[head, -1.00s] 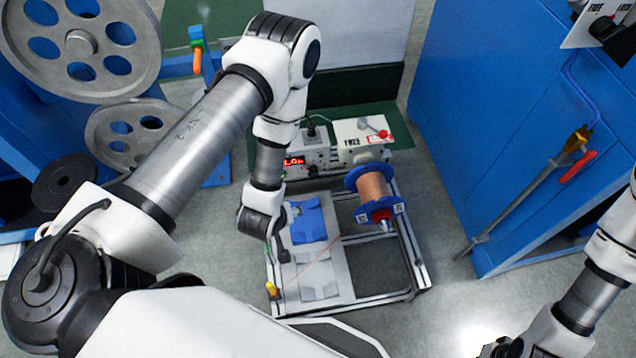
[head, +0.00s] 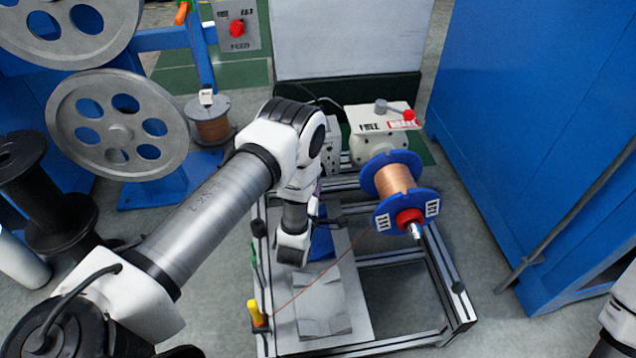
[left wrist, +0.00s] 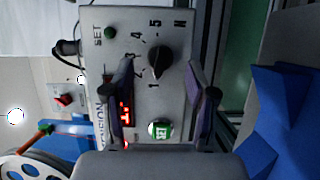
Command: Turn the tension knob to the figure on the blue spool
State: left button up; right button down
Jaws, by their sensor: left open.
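The blue spool (head: 395,186), wound with copper wire, sits on the frame's right side in the head view. White labels show on its near flange, too small to read. The black tension knob (left wrist: 158,62) is on a grey control box (left wrist: 178,28), with figures around it including 1, 4 and 5, seen sideways. I cannot tell exactly where it points. My left gripper (left wrist: 161,74) is open, one finger on each side of the knob in the picture; contact is not visible. In the head view my left arm hides most of the box. My right gripper is out of view.
The box carries a red display (left wrist: 127,112), a green SET button (left wrist: 110,33) and a green-lit button (left wrist: 160,129). A lever unit (head: 378,132) stands behind the spool. A thin red wire (head: 318,284) crosses the frame. A blue cabinet (head: 540,130) bounds the right.

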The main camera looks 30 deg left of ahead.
pick_arm(q)
jog(key=x, duration=0.2)
jog(key=shift+w+a+b, duration=0.1)
jog(key=shift+w+b, duration=0.25)
grip_shut()
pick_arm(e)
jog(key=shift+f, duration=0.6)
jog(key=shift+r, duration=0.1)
